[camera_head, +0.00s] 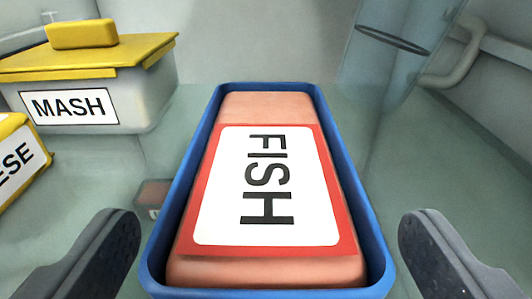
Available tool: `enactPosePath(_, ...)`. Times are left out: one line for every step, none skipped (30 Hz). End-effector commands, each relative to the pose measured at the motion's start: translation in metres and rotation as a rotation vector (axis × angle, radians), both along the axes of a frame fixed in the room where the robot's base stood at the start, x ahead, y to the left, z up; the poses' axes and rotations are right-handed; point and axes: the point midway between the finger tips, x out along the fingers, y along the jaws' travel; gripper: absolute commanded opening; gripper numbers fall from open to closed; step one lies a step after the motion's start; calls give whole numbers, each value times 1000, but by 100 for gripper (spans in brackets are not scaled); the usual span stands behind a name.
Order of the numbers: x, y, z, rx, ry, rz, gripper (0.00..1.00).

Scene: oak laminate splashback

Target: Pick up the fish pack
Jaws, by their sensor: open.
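The fish pack (265,105) is a long pink block in a blue tray (360,195), with a red and white label reading FISH. It lies lengthwise away from me in the middle of the view. My gripper (268,240) is open, with one dark grey finger to the left of the pack's near end and one to the right. Both fingers appear apart from the tray, with a gap on each side. The pack's underside is hidden.
A grey tub labelled MASH (135,98) with a yellow lid stands at the back left. A yellow pack (12,125), its label partly cut off and ending in ESE, is at the left edge. A small reddish item (152,192) lies left of the tray. A clear jug-like vessel (395,75) with a handle is at the back right.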

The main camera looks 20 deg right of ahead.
Motion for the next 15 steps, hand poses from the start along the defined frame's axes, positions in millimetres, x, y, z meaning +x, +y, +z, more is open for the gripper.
enactPosePath(6, -3, -1, 0, 2, -1, 87)
enactPosePath(10, -3, -1, 1, 3, -1, 87)
enactPosePath(15, -4, -2, 1, 2, 0, 87)
enactPosePath(18, -5, -3, 0, 2, 0, 87)
enactPosePath(21, -6, -3, 0, 2, 0, 87)
enactPosePath(25, -7, -4, -1, 1, 0, 87)
enactPosePath(29, -9, -5, -1, 1, -1, 87)
enactPosePath(31, -10, -5, -1, 1, -2, 87)
enactPosePath(34, -11, -6, 0, 1, -2, 87)
enactPosePath(36, -11, -6, 0, 1, -1, 87)
enactPosePath(38, -12, -7, 0, 1, -1, 87)
enactPosePath(40, -12, -8, 0, 1, -1, 87)
enactPosePath(41, -12, -8, 0, 1, -1, 87)
enactPosePath(41, -13, -8, 0, 1, 0, 87)
enactPosePath(42, -12, -8, 0, 1, 0, 87)
